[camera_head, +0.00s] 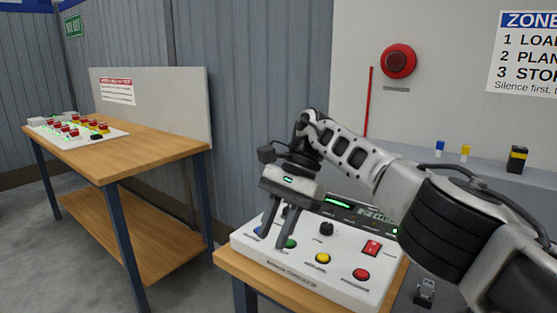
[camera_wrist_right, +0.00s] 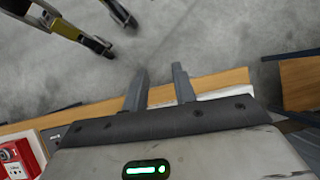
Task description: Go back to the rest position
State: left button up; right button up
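My right gripper (camera_head: 273,238) reaches in from the right in the head view, its two dark fingers pointing down. The fingers are apart with nothing between them. They overlap the left part of a white control panel (camera_head: 325,278), by its blue button and green button (camera_head: 290,244); I cannot tell whether they touch it. In the right wrist view the spread fingers (camera_wrist_right: 158,88) show against a wooden edge and grey floor. My left gripper does not show in the head view.
The panel, with a yellow button (camera_head: 323,258), red button (camera_head: 361,275) and red switch (camera_head: 371,248), stands on a wooden table. Another wooden table (camera_head: 150,155) at left holds a button board (camera_head: 110,132). A grey ledge (camera_head: 480,168) runs behind at right. Floor between tables is clear.

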jog(key=s+a+f+m+y, duration=0.4)
jog(key=a+f+m+y, duration=0.15)
jog(key=a, duration=0.25)
jog(key=s+a+f+m+y, duration=0.3)
jog(key=a+f+m+y, duration=0.1)
jog(key=a+y, duration=0.25)
jog(key=s+d+f+n+t+h, duration=0.1)
jog(key=d+f+n+t+h, duration=0.15)
jog(key=d+n+t, duration=0.65)
jog(key=d+f+n+t+h, duration=0.15)
jog(key=f+n+t, duration=0.3)
jog(key=n, duration=0.95)
jog(key=s+d+f+n+t+h, duration=0.1)
jog(key=d+f+n+t+h, duration=0.2)
jog(key=n+t, duration=0.65)
jog(key=s+d+f+m+g+h, duration=0.3)
jog(key=s+d+f+m+g, duration=0.1)
jog(key=s+d, duration=0.4)
jog(key=s+d+f+m+g+h, duration=0.3)
jog(key=s+d+f+m+g, duration=0.1)
jog(key=s+d+f+m, duration=0.3)
jog(key=shift+s+d+f+m, duration=0.2)
jog(key=shift+s+d+m, duration=0.15)
jog(key=shift+d+m, duration=0.4)
jog(key=shift+a, duration=0.15)
